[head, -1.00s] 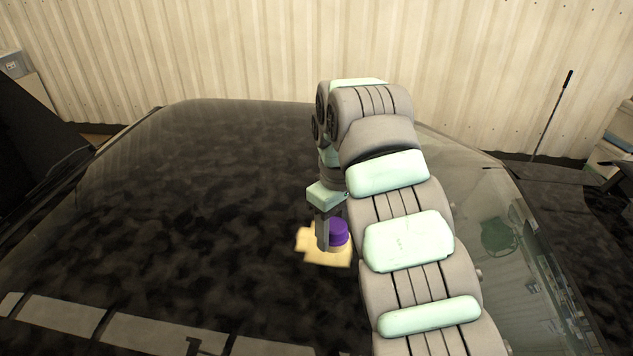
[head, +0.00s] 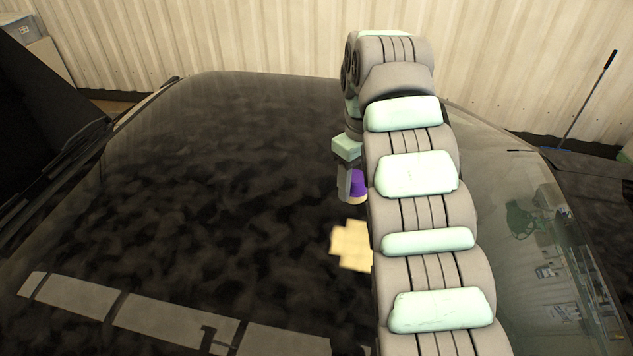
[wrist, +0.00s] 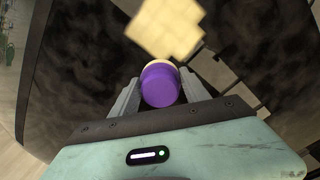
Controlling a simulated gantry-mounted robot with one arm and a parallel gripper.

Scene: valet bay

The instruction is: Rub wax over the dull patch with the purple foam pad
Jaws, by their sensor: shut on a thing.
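The purple foam pad (head: 357,185) has a purple top and a cream underside, and it also shows in the wrist view (wrist: 161,87). My gripper (head: 350,186) is shut on it, with one finger on each side in the wrist view (wrist: 159,88). A pale yellow, blocky-edged patch (head: 350,243), seemingly the dull patch, lies on the dark car panel. It also shows in the wrist view (wrist: 165,26). The pad is beyond the patch, toward the back wall, and not over it. I cannot tell whether the pad touches the panel. My arm hides the patch's right edge in the head view.
The dark, mottled car panel (head: 200,190) is wide and clear to the left. Grey bars (head: 175,320) cross its near side. Glass with reflections (head: 535,240) lies to the right. A thin pole (head: 590,100) leans by the corrugated wall (head: 250,40).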

